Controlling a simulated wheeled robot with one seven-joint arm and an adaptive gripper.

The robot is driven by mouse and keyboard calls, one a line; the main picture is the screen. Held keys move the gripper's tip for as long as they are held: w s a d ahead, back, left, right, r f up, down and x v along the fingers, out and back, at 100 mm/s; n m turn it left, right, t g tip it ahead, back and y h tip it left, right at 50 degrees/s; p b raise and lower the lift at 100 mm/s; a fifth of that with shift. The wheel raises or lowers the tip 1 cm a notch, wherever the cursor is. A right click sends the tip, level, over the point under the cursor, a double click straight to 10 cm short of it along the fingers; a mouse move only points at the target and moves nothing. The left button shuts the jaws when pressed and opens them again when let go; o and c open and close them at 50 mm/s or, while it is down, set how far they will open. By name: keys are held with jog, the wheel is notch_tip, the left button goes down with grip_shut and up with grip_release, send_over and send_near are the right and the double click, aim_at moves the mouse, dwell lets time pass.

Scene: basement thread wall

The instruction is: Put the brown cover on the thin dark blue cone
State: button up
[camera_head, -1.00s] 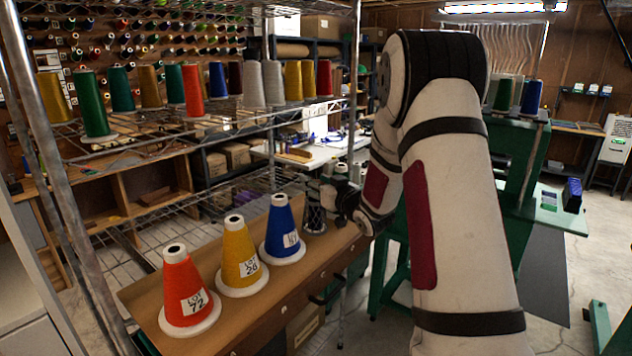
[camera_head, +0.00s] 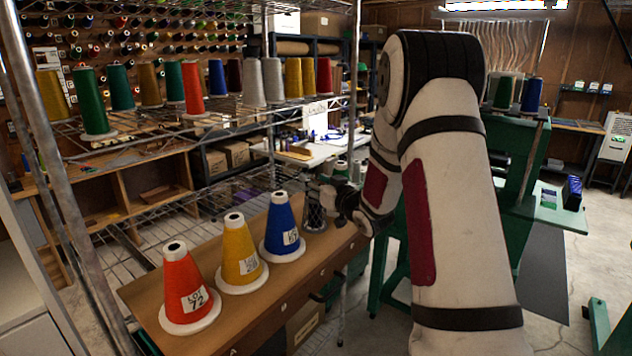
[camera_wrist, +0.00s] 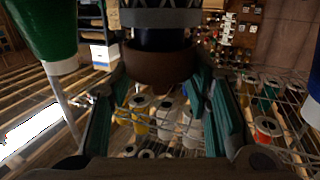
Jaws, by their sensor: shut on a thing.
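The brown cover shows in the wrist view as a brown ring (camera_wrist: 158,66) between the green-padded fingers of my gripper (camera_wrist: 160,82), which is shut on it. A dark blue surface (camera_wrist: 160,39) and a grey lattice band lie directly above the ring. The dark blue may be the thin cone, but I cannot tell how far it is inside the cover. In the head view my gripper (camera_head: 342,203) is beside a dark latticed piece (camera_head: 315,210) at the tray's right end. My arm partly hides the fingers there, and contact with the tray is unclear.
Red (camera_head: 185,285), yellow (camera_head: 240,250) and blue (camera_head: 283,225) labelled cones stand in a row on the brown wooden surface (camera_head: 150,300), left of my gripper. A wire rack (camera_head: 240,106) with several cones stands behind. A green machine (camera_head: 525,170) is at right.

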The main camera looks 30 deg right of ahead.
jog(key=o, duration=0.8)
jog(key=shift+o, duration=0.2)
jog(key=s, duration=1.2)
jog(key=shift+a+r, duration=0.15)
jog(key=shift+r, duration=0.1)
